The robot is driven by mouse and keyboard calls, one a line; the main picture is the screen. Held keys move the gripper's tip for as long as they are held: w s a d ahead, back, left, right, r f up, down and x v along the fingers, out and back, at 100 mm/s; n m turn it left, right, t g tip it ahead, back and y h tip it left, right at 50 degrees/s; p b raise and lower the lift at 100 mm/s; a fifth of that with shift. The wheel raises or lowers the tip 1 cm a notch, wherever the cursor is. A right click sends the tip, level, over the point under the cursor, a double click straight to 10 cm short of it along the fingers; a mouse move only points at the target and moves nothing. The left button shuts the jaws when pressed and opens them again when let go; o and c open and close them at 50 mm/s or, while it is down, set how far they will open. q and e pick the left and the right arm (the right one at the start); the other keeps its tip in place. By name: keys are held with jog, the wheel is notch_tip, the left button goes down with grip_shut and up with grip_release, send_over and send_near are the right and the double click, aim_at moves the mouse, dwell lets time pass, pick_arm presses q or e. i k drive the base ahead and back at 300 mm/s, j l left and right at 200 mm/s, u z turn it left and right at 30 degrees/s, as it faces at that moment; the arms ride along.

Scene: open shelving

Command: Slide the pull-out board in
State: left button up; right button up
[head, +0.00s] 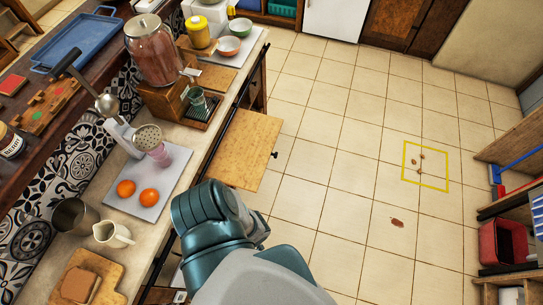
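The pull-out board (240,152) is a light wooden panel. It sticks out from the counter's front over the floor, and a small dark knob (274,155) is on its outer edge. Its inner edge meets the counter front (213,150). A grey and teal part of my own body (225,225) fills the lower middle of the head view, just below the board's near edge in the picture. I cannot tell whether it touches the board. Neither gripper shows in the view.
The counter holds a drink dispenser (152,50), a citrus press (147,136), two oranges (149,196), a metal jug (72,216) and a cutting board (85,280). The tiled floor (340,150) right of the board is open. A yellow square (447,172) surrounds small brown bits; a red bin (490,240) stands far right.

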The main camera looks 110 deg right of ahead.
aim_at(240, 161)
jog(key=z, duration=3.75)
